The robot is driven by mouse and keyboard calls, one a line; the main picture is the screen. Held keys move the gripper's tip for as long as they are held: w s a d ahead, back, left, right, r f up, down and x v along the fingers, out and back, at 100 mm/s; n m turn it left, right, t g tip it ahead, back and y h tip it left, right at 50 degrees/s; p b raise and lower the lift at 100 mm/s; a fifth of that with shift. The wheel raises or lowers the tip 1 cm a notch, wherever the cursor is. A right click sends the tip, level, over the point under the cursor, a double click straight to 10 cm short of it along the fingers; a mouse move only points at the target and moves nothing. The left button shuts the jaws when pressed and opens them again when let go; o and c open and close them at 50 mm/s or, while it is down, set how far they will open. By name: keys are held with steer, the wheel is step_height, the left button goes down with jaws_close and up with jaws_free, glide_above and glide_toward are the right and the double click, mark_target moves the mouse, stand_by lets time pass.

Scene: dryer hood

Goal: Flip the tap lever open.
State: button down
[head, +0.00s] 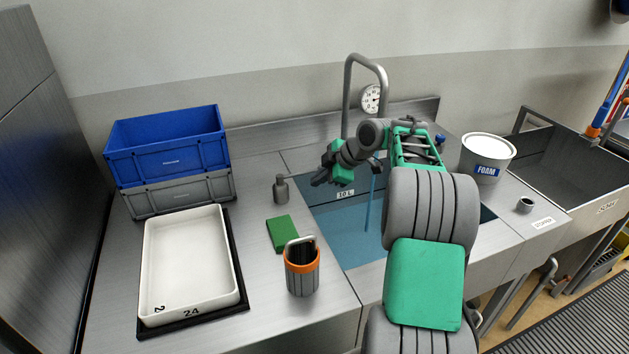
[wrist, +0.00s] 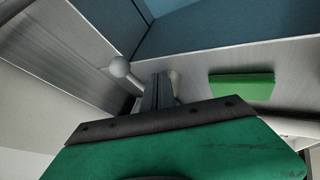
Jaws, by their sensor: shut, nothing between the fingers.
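The tap's tall grey gooseneck pipe (head: 348,90) rises behind the sink (head: 345,245); its lower part is hidden by my arm. A small blue knob (head: 440,139) shows behind my arm, and I cannot tell whether it belongs to the tap.
A white tray (head: 235,260) and stacked crates (head: 170,150) are further left. A foam bucket (head: 486,160) stands right. A thin blue vertical strip (head: 370,200) shows over the sink.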

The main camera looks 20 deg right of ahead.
steer(key=v, duration=1)
steer(key=shift+s+p, duration=0.45)
steer(key=shift+s, duration=0.05)
steer(key=shift+d+f, duration=0.15)
